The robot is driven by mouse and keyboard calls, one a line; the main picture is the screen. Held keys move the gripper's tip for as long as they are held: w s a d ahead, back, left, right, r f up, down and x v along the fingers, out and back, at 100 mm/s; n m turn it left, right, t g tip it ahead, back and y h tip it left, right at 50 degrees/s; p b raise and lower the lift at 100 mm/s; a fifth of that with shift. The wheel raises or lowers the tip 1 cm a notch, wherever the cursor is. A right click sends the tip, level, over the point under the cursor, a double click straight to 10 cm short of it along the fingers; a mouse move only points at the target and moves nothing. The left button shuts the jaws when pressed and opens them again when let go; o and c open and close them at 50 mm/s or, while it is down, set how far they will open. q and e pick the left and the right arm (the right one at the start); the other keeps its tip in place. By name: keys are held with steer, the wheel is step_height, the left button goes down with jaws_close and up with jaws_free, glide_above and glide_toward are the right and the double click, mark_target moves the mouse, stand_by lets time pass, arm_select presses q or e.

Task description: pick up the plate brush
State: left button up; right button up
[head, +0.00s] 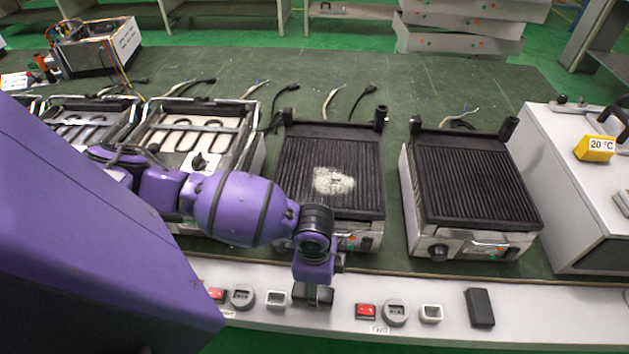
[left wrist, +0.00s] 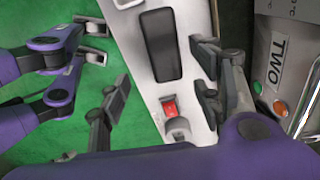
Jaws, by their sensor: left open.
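No object with visible bristles shows, so I cannot tell the plate brush for sure. A dark block with rounded corners (left wrist: 162,43) lies on the white front ledge in the left wrist view. A similar dark block (head: 480,307) lies farther right on the ledge in the head view. My left gripper (head: 313,293) points down over the ledge in front of the middle grill. Its fingers (left wrist: 163,85) are open, with nothing held between them. Purple links with grey tips (left wrist: 80,45) show at the left of the wrist view; I cannot tell whether they are my right gripper.
The grill with a white powdery patch (head: 334,181) stands behind my left gripper. Another grill (head: 474,175) stands to its right. The ledge carries red switches (head: 365,310), grey round parts (head: 395,312) and white square parts (head: 432,313). A white box (head: 565,180) stands far right.

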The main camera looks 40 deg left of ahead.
arm_select(q)
steer(key=shift+w+a, duration=0.1)
steer(key=shift+a, duration=0.3)
steer(key=f, duration=0.7)
steer(key=shift+a+f+b, duration=0.15)
steer(key=shift+a+b, duration=0.1)
steer(key=shift+b, duration=0.1)
steer(key=c, duration=1.3)
